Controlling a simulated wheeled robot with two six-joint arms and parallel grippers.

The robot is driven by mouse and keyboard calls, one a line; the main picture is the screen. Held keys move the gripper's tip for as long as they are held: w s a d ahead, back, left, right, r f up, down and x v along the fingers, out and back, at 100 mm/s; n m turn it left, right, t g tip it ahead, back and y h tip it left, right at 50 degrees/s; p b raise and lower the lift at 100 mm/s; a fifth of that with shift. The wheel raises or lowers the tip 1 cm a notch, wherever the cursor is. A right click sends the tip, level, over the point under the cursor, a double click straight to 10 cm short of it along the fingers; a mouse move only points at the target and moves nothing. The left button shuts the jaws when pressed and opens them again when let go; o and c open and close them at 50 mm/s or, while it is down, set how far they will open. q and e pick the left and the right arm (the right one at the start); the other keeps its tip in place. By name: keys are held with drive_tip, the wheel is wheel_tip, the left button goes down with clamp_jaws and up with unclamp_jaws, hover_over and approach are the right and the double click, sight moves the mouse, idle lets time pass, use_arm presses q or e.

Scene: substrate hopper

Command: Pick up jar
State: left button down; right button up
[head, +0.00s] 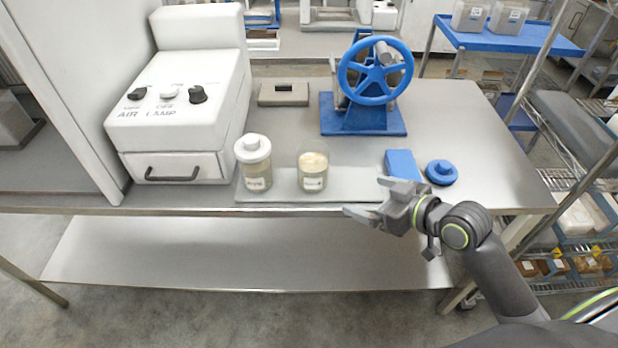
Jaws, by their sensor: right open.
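Two jars stand upright on a flat grey strip (345,184) at the front of the steel table. The left jar (257,178) has a white knobbed lid and a pale label. The right jar (313,172) has no lid, holds pale tan material and also bears a label. My right gripper (364,198) is open and empty at the table's front edge, right of the lidless jar and apart from it. My left gripper is not in view.
A white machine (185,100) with knobs stands left. A blue handwheel device (366,95) stands at the back, beside a grey block (283,94). A blue block (402,164) and a blue round lid (441,172) lie just beyond my right gripper. A lower shelf (240,255) is empty.

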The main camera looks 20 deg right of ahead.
sight(324, 174)
drive_tip(key=x, duration=0.4)
drive_tip(key=r+p+x, duration=0.1)
drive_tip(key=x, duration=0.3)
drive_tip(key=r+x, duration=0.1)
drive_tip(key=x, duration=0.3)
drive_tip(key=shift+w+a, duration=0.35)
drive_tip(key=shift+a, duration=0.05)
drive_tip(key=shift+w+a+p, duration=0.2)
drive_tip(key=shift+w+p, duration=0.25)
drive_tip(key=shift+p, duration=0.05)
drive_tip(key=p+x, duration=0.1)
drive_tip(key=x, duration=0.2)
drive_tip(key=shift+w+r, duration=0.2)
drive_tip(key=shift+w+a+f, duration=0.25)
drive_tip(key=shift+w, duration=0.2)
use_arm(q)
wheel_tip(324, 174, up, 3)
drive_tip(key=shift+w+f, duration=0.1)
use_arm(e)
drive_tip(key=c, duration=1.3)
